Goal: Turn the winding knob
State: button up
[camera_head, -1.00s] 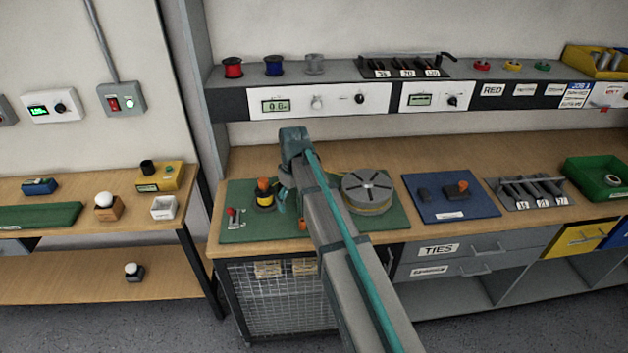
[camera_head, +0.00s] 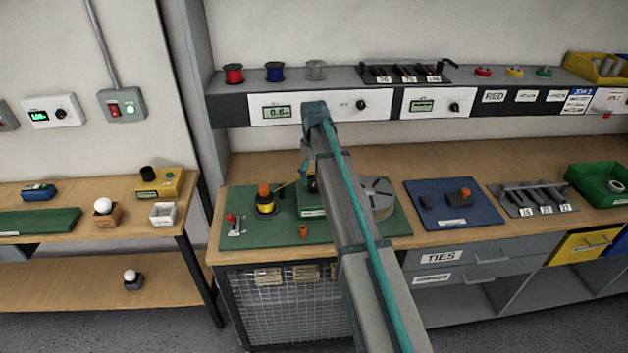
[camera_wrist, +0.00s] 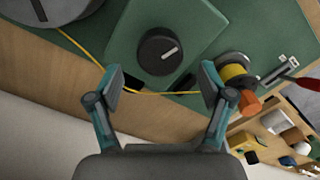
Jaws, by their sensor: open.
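The winding knob (camera_wrist: 160,50) is a round black knob with a white pointer line, on top of a green box (camera_wrist: 195,20) in the wrist view. My gripper (camera_wrist: 161,85) is open and empty. Its two fingertips are spread wide, below the knob in the wrist picture and apart from it. In the head view my arm hides the knob and my gripper; only part of the green box (camera_head: 309,184) shows beside the arm. A yellow wire (camera_wrist: 85,52) runs past the box and under my fingers, with a yellow spool (camera_wrist: 234,74) on the right.
A grey slotted disc (camera_head: 378,194) stands right of my arm on the green mat (camera_head: 275,234). A small orange-brown cup (camera_head: 303,231) is near the mat's front. A blue mat (camera_head: 480,208) with dark parts lies further right. A shelf panel display (camera_head: 277,112) shows about 0.6.

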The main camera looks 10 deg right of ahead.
aim_at(315, 182)
jog(key=shift+f+p, duration=0.4)
jog(key=shift+f, duration=1.55)
jog(key=c, duration=1.2)
jog(key=shift+o, duration=0.2)
jog(key=shift+m, duration=0.3)
jog(key=m+b, duration=0.1)
jog(key=m, duration=0.5)
jog(key=shift+d, duration=0.1)
jog(key=m, duration=0.3)
jog(key=shift+m+b, duration=0.35)
jog(key=shift+m, duration=0.05)
jog(key=shift+d+m, duration=0.1)
jog(key=shift+m, duration=1.8)
